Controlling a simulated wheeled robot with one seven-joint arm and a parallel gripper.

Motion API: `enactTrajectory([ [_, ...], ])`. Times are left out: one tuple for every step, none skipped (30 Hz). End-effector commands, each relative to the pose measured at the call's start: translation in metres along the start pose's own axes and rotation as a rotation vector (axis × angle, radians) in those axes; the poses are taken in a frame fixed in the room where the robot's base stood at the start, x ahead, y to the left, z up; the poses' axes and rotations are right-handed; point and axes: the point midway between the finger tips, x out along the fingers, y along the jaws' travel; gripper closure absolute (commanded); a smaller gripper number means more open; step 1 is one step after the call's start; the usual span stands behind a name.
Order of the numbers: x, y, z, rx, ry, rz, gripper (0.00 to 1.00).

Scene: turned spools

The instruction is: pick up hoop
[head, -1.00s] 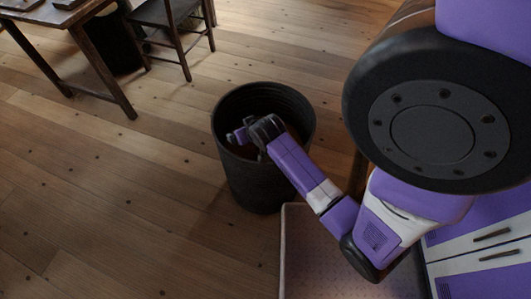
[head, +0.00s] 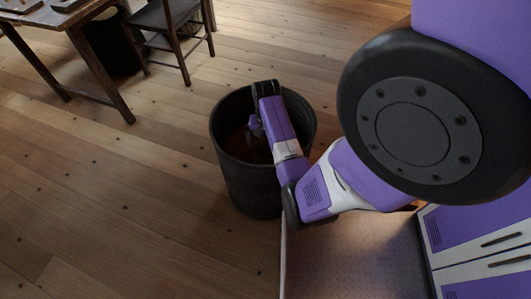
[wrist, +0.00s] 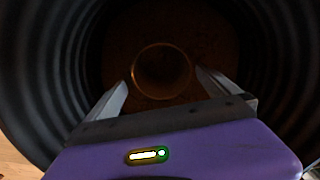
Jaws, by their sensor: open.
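The hoop (wrist: 190,72) shows in the wrist view as a thin, dull golden ring on the dark brown floor of a black ribbed bin (head: 255,185). My gripper (wrist: 162,78) is open, its two fingers apart on the left and right of the hoop in the picture. The hoop appears farther down, beyond the fingertips, with nothing between the jaws. In the head view my gripper (head: 254,125) points down into the mouth of the bin. I cannot make out the hoop in the head view.
The bin's ribbed wall (wrist: 50,70) surrounds my gripper. A wooden table (head: 85,50) and a dark chair (head: 170,25) stand at the back left. White and purple drawers (head: 480,255) show at lower right. The plank floor left of the bin is clear.

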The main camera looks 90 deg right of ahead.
Motion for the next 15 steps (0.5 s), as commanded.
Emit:
enactTrajectory([
  [0.005,0.000,0.000,0.000,-0.001,0.000,0.00],
  [0.009,-0.001,0.000,0.000,-0.001,0.000,0.00],
  [0.014,-0.001,0.000,0.000,-0.002,0.001,0.00],
  [0.019,-0.001,0.000,0.000,-0.002,0.001,0.00],
  [0.024,-0.002,0.000,0.000,-0.001,0.000,0.00],
  [0.030,-0.002,0.000,0.000,-0.002,0.001,0.00],
  [0.035,-0.002,0.000,0.000,-0.002,0.001,0.00],
  [0.038,-0.002,0.000,0.000,-0.002,0.001,0.00],
  [0.043,-0.002,0.000,0.000,-0.001,0.000,0.00],
  [0.046,-0.002,0.000,0.000,-0.001,0.001,0.00],
  [0.048,-0.002,0.000,0.000,-0.001,0.000,0.00],
  [0.049,-0.002,0.000,-0.001,0.000,0.000,0.00],
  [0.049,-0.003,0.000,-0.001,0.000,0.000,0.00],
  [0.049,-0.003,0.000,-0.001,0.001,0.000,0.00],
  [0.049,-0.003,0.000,-0.001,0.001,0.000,0.00],
])
